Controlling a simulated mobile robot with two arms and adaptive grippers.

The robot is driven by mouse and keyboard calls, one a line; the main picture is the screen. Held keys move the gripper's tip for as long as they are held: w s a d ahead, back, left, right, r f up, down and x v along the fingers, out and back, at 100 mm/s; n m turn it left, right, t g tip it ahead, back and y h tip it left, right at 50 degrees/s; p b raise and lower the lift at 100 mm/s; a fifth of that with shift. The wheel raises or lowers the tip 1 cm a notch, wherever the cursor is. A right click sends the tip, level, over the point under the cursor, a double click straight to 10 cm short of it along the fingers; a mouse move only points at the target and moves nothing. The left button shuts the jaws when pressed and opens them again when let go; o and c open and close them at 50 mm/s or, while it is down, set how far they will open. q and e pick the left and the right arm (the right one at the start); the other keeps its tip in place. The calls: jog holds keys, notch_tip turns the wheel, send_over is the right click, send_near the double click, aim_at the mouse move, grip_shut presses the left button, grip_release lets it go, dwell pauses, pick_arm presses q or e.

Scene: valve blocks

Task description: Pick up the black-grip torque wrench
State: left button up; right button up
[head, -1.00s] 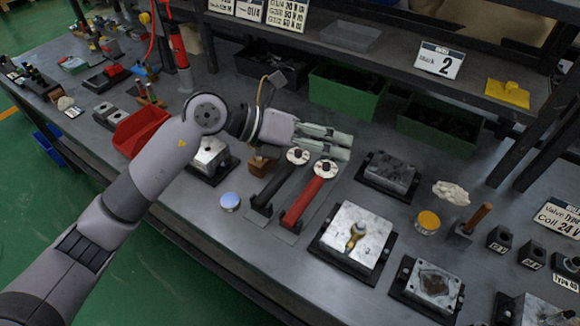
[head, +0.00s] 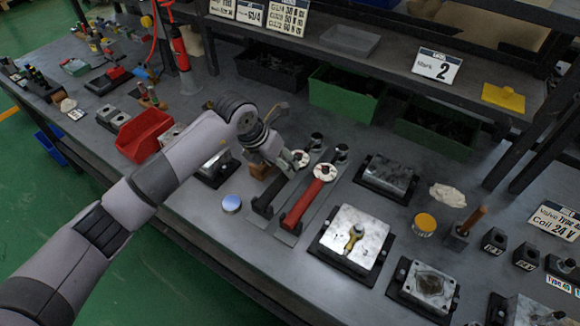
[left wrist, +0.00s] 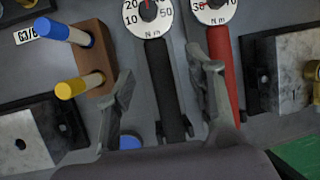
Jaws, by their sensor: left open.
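The black-grip torque wrench (head: 270,193) lies on the bench, its round white dial partly behind my left gripper in the head view. In the left wrist view the black wrench (left wrist: 164,85) runs between my two fingers, dial at the top. The red-grip wrench (head: 301,206) lies parallel, just to its right; in the left wrist view the red wrench (left wrist: 222,65) passes beside and partly behind the right finger. My left gripper (head: 290,167) points down over the black wrench, near its dial end. It also shows in the left wrist view (left wrist: 165,75), open and empty. My right gripper is not in view.
A wooden block with blue and yellow pegs (left wrist: 90,65) stands left of the black wrench. A blue-topped round tin (head: 231,202) sits near the handle end. A metal block (head: 352,237) on a black base lies right of the red wrench. A red bin (head: 142,133) stands left.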

pick_arm(q)
jog(key=shift+x, duration=0.75)
jog(key=p+x, duration=0.1)
jog(key=x, duration=0.3)
jog(key=shift+a+f+p, duration=0.1)
jog(key=shift+p, duration=0.2)
jog(key=shift+w+d+f, duration=0.2)
jog(key=shift+f, duration=0.4)
jog(key=shift+c, duration=0.4)
jog(key=c, duration=1.1)
jog(key=shift+r, duration=0.1)
jog(key=shift+w, duration=0.1)
